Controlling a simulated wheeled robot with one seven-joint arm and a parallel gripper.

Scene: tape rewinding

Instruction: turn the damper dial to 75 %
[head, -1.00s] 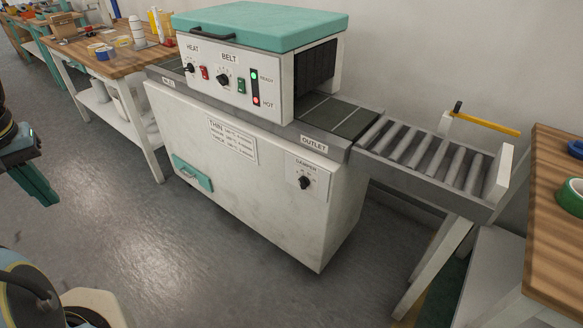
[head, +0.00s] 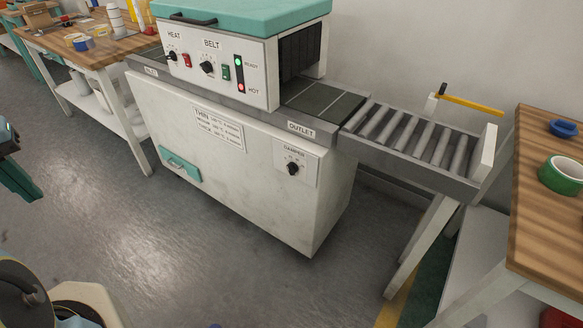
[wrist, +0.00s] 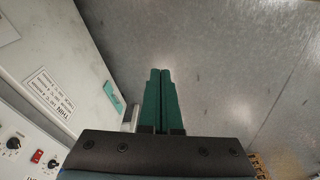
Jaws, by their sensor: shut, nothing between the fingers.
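The damper dial (head: 292,169) is a small black knob on a light plate, low on the right part of the white machine's front (head: 225,165), under the outlet. Its pointer and scale marks are too small to read. My gripper shows in the wrist view (wrist: 161,75) with its two green fingers together and nothing between them. It points down over the grey floor, beside the machine's front. In the head view part of it shows at the left edge (head: 18,180), well apart from the dial. The dial is not in the wrist view.
The heat knob (head: 171,56) and belt knob (head: 207,67) sit on the upper panel with lit green and red lamps. A roller outlet (head: 420,140) extends right toward a wooden table (head: 540,220). The floor (head: 190,255) before the machine is clear.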

